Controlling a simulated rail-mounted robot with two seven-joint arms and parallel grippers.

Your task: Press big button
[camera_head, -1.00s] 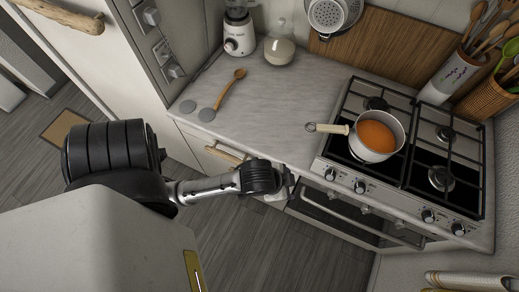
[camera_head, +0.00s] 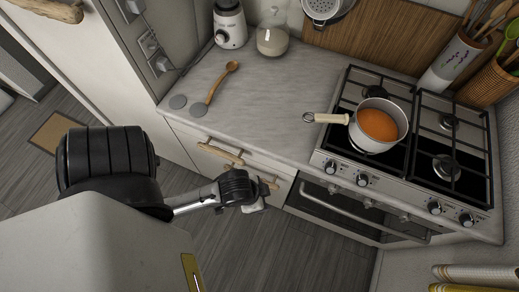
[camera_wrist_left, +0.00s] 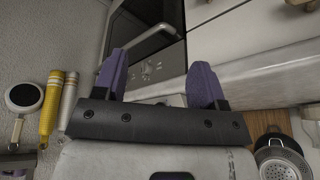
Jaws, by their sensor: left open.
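No thing is clearly marked as a big button in these views. A white blender (camera_head: 230,30) with a dark round control on its base stands at the back left of the counter. Wall fittings with knobs or plugs (camera_head: 152,52) are on the panel left of the counter. The stove front has several round knobs (camera_head: 362,180). My left gripper (camera_wrist_left: 157,80) shows two purple fingers spread apart with nothing between them. My right gripper is out of view.
A pot of orange soup (camera_head: 378,124) sits on the stove (camera_head: 440,140), its handle pointing left over the counter (camera_head: 255,100). A wooden spoon (camera_head: 222,88) and two grey discs lie on the counter. Driftwood handles (camera_head: 220,151) stick out from the drawer fronts. Mid-counter is clear.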

